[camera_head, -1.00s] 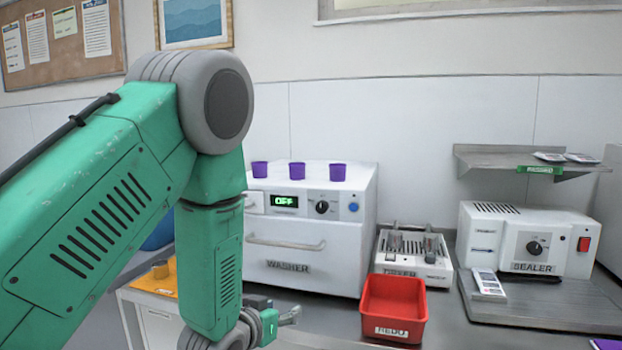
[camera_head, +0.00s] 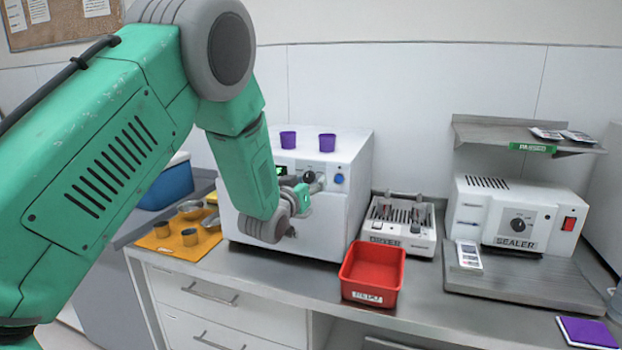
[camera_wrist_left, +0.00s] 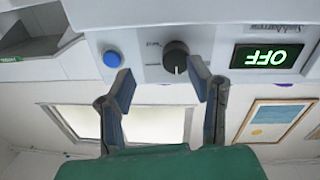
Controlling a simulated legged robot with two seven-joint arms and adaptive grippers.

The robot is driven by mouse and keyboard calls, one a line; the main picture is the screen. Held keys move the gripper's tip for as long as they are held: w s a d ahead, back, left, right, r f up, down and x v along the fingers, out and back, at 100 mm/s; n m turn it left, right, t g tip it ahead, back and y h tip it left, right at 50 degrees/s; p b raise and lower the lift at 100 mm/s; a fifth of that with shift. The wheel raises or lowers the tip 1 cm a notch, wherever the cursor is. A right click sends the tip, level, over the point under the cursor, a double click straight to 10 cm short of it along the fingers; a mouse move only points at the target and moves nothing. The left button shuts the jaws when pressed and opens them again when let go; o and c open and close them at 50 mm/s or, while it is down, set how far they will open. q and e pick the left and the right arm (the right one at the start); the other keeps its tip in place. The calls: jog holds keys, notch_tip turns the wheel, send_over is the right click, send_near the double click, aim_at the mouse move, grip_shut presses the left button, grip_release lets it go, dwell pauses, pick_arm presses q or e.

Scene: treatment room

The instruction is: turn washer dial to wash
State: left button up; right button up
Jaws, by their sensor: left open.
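The white washer (camera_head: 335,205) stands on the counter, its front partly hidden by my left arm in the head view. Its black dial (camera_head: 308,177) shows just beside my left gripper (camera_head: 312,188). In the left wrist view the picture is upside down. There the dial (camera_wrist_left: 176,56) lies ahead of and between the open fingers of my left gripper (camera_wrist_left: 162,85), nearer the right finger. I cannot tell whether that finger touches it. The display (camera_wrist_left: 266,56) reads OFF. A blue button (camera_wrist_left: 112,59) sits beside the dial. My right gripper is not in view.
Purple cups (camera_head: 327,142) stand on the washer. A yellow mat (camera_head: 180,250) with small cups lies left. The counter front (camera_head: 270,290) is clear.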

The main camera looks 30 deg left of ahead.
aim_at(306, 179)
pick_arm(q)
jog(key=shift+w, duration=0.55)
jog(key=shift+w+a+r, duration=0.1)
jog(key=shift+a, duration=0.2)
jog(key=a, duration=0.1)
jog(key=a+f, duration=0.1)
jog(key=w+a, duration=0.1)
jog(key=shift+f, duration=0.15)
jog(key=shift+s+d, duration=0.1)
jog(key=c, duration=0.5)
jog(key=shift+d+r, duration=0.3)
jog(key=shift+d, duration=0.5)
grip_shut()
jog(key=shift+d, duration=0.2)
jog(key=shift+a, duration=0.55)
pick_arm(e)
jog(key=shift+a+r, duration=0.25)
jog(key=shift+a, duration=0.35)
